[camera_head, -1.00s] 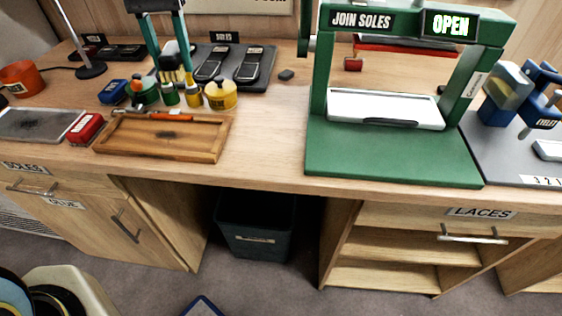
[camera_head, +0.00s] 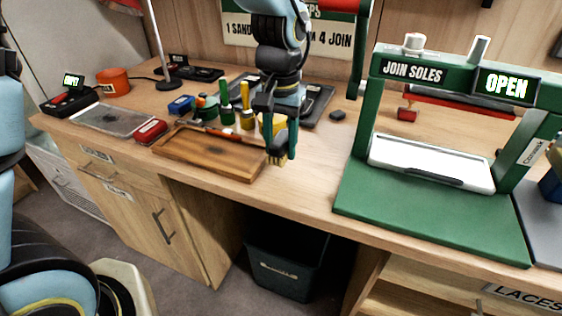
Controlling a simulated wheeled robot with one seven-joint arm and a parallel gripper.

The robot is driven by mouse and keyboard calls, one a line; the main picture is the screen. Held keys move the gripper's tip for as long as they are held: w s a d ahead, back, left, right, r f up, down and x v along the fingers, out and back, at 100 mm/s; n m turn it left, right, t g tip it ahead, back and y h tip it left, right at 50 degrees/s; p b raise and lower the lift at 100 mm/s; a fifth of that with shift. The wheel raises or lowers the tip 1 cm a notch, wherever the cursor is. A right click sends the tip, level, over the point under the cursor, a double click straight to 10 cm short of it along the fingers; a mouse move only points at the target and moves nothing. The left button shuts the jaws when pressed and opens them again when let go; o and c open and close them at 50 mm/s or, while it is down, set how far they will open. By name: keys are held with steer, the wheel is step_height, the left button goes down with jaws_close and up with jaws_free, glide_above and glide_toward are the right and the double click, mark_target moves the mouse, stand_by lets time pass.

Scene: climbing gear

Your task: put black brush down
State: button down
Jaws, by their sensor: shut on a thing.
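My gripper (camera_head: 280,138) points down over the workbench, at the right end of the wooden tray (camera_head: 188,168). It is shut on the black brush (camera_head: 279,147), whose pale bristles (camera_head: 276,160) face down. The fingers and wrist hide much of the brush. I cannot tell whether the bristles touch the bench or hang just above it. The wooden tray is shallow, with an orange-handled tool (camera_head: 222,134) along its back edge.
A yellow pot, a green pot (camera_head: 207,108) and upright bottles (camera_head: 247,112) stand behind the tray. A red block (camera_head: 151,131) is at its left. The green JOIN SOLES press (camera_head: 430,225) stands right. Bare bench (camera_head: 312,180) lies between tray and press. A dark bin (camera_head: 288,268) is below.

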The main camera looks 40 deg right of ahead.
mark_target(279, 176)
steer(key=shift+f+p, duration=0.3)
steer(key=shift+f, duration=2.45)
steer(key=shift+f, duration=0.25)
steer(key=c, duration=0.5)
jaws_free()
steer(key=shift+o, duration=0.6)
steer(key=shift+a, duration=0.1)
steer(key=shift+f, duration=0.1)
steer(key=shift+w+r, duration=0.15)
steer(key=shift+r, duration=0.3)
step_height(279, 176, up, 12)
steer(key=shift+f+b, duration=0.1)
steer(key=shift+b, duration=0.6)
